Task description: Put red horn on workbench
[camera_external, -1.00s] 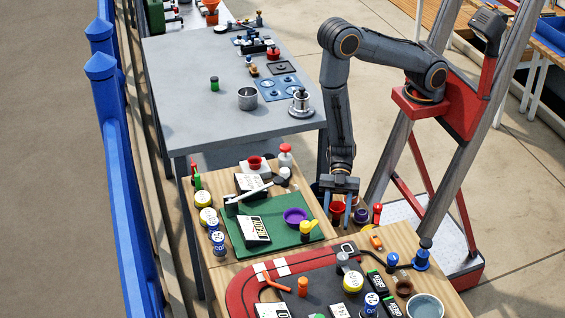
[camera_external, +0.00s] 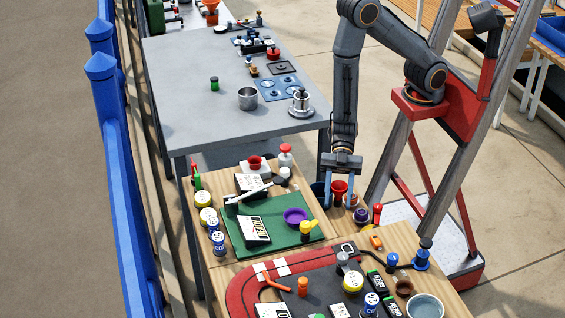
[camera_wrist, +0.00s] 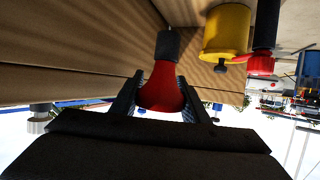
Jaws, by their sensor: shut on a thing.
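The red horn (camera_external: 339,188) has a flared red bell, and in the wrist view its narrow dark end (camera_wrist: 167,44) points away from my gripper. My gripper (camera_external: 339,200) is shut on the horn, with one finger on either side of the bell. It holds the horn above the right edge of a wooden table (camera_external: 222,248) with a green mat. A grey table (camera_external: 180,90) stands behind it. I cannot tell which table is the workbench.
A purple bowl (camera_external: 295,216) and a yellow item (camera_external: 306,229) are on the green mat (camera_external: 268,208). A white-and-red bottle (camera_external: 285,155) stands behind. The grey table's left half is mostly clear. A blue railing (camera_external: 125,200) runs along the left.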

